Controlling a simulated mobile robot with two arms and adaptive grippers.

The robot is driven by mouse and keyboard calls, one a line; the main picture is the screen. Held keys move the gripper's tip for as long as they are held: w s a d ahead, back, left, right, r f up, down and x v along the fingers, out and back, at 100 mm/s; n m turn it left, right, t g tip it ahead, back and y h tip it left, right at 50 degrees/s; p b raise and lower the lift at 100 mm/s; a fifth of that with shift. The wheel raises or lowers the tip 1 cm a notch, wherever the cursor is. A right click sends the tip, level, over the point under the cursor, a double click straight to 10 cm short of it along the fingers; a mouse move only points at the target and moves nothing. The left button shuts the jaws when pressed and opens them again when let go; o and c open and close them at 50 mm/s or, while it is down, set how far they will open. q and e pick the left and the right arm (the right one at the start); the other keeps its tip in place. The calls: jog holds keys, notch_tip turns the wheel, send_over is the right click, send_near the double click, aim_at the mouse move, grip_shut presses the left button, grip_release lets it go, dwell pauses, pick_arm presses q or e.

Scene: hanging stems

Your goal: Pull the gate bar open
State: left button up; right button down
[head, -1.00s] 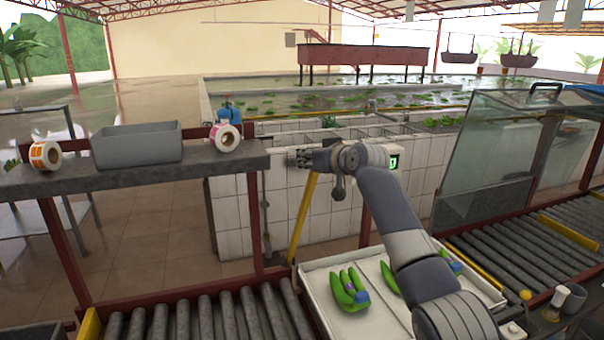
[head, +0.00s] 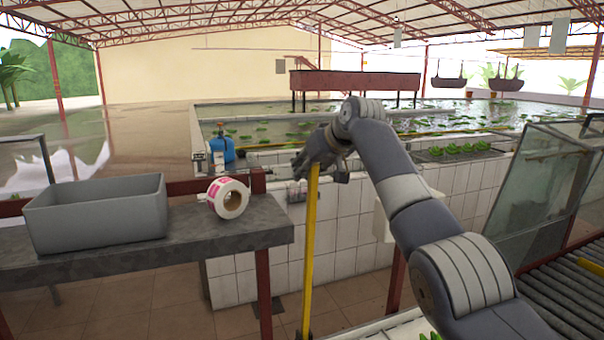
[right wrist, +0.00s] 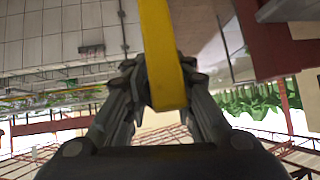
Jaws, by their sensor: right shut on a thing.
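The yellow gate bar (head: 309,245) stands near upright in the head view, its top end at my right gripper (head: 318,158). In the right wrist view the bar (right wrist: 160,50) runs down from the top edge to between the fingers of my right gripper (right wrist: 160,92), which is shut on it. The bar's lower end runs out of the head view at the bottom. My left gripper is not in view.
A grey shelf (head: 100,250) at left holds a grey bin (head: 98,212) and a label roll (head: 228,197). A white tiled tank wall (head: 335,235) stands behind the bar. A roller conveyor (head: 570,270) and glass panels (head: 530,195) are at right.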

jog(key=shift+w+r, duration=0.2)
jog(key=shift+r, duration=0.35)
jog(key=c, duration=1.4)
grip_release()
jog(key=shift+s+d+r, duration=0.1)
jog(key=shift+o, duration=0.5)
jog(key=shift+s+d, duration=0.15)
jog(key=shift+s, duration=0.2)
jog(key=shift+w+f, duration=0.1)
jog(key=shift+f, duration=0.15)
jog(key=v, duration=1.2)
jog(key=shift+r, duration=0.15)
